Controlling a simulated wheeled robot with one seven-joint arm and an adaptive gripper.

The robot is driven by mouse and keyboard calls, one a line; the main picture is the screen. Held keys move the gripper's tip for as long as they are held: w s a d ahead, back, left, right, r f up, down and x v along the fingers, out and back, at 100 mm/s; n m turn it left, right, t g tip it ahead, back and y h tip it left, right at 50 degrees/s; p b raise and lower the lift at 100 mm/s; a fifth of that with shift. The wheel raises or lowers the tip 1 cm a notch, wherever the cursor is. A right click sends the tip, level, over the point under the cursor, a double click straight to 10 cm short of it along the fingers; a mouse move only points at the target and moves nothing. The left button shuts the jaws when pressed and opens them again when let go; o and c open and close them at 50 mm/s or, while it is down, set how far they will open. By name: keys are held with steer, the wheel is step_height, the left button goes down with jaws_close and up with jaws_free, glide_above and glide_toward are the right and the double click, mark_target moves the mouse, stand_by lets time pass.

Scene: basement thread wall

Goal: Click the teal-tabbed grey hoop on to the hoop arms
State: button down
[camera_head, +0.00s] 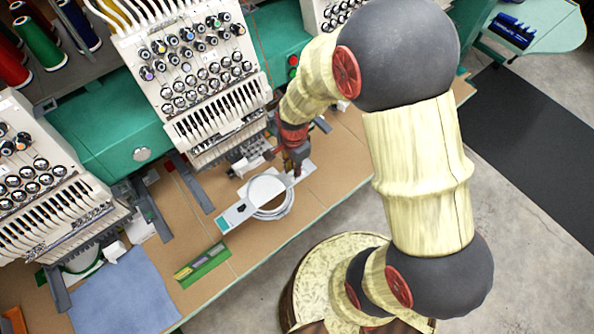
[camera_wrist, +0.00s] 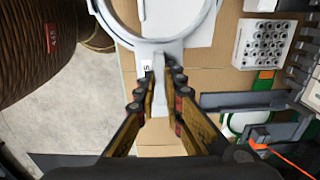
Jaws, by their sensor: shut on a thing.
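The grey hoop (camera_head: 288,207) is a pale ring over the table in front of the middle embroidery machine. In the wrist view its near rim (camera_wrist: 160,43) crosses the top, with a small white label beside the grip. My gripper (camera_wrist: 161,75) is shut on the hoop's grey tab, which runs down between the fingers. In the head view my gripper (camera_head: 296,168) is at the hoop's upper right. Dark grey hoop arms (camera_head: 192,182) stick out from the middle machine, apart from the hoop. I cannot tell whether the hoop touches the table.
A pale plate with teal ends (camera_head: 233,216) shows left of the hoop. A green tray (camera_head: 203,264) and blue cloth (camera_head: 122,292) lie on the brown table (camera_head: 240,262). A white box with round holes (camera_wrist: 263,42) and an orange cord (camera_wrist: 268,149) are at right in the wrist view.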

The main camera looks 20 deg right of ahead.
steer(key=w+a+f+b, duration=0.2)
steer(key=w, duration=0.7)
steer(key=shift+w+a, duration=0.35)
steer(key=shift+a, duration=0.05)
steer(key=shift+f, duration=0.15)
stand_by(0.4)
steer(key=c, duration=1.8)
jaws_free()
step_height(320, 180, up, 12)
